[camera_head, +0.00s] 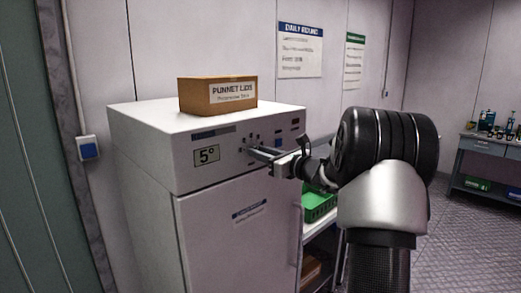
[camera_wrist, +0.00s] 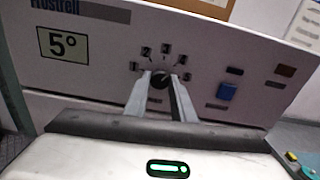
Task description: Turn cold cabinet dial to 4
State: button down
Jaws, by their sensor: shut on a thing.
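The white cold cabinet (camera_head: 150,150) stands against the wall, and its display (camera_head: 207,155) reads 5°. The display also shows in the wrist view (camera_wrist: 62,45). The small dark dial (camera_wrist: 160,80) is on the cabinet's front panel, with numbers in an arc around its top, from 1 at the left to 5 at the right. My gripper (camera_wrist: 160,77) is shut on the dial, one finger on each side. It reaches the panel from the right in the head view (camera_head: 254,152). The fingers partly hide the dial, and I cannot tell which number its pointer faces.
A cardboard box (camera_head: 217,96) of punnet lids sits on the cabinet top. A blue switch (camera_wrist: 227,91) is on the panel right of the dial. A green crate (camera_head: 319,205) stands on a shelf beside the cabinet. A workbench (camera_head: 489,147) is at the far right.

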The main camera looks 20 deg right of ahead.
jog(key=shift+m, duration=0.5)
jog(key=c, duration=1.5)
grip_release()
jog(key=shift+s, duration=0.1)
jog(key=b+v, duration=0.2)
jog(key=v, duration=1.5)
jog(key=shift+s, duration=0.15)
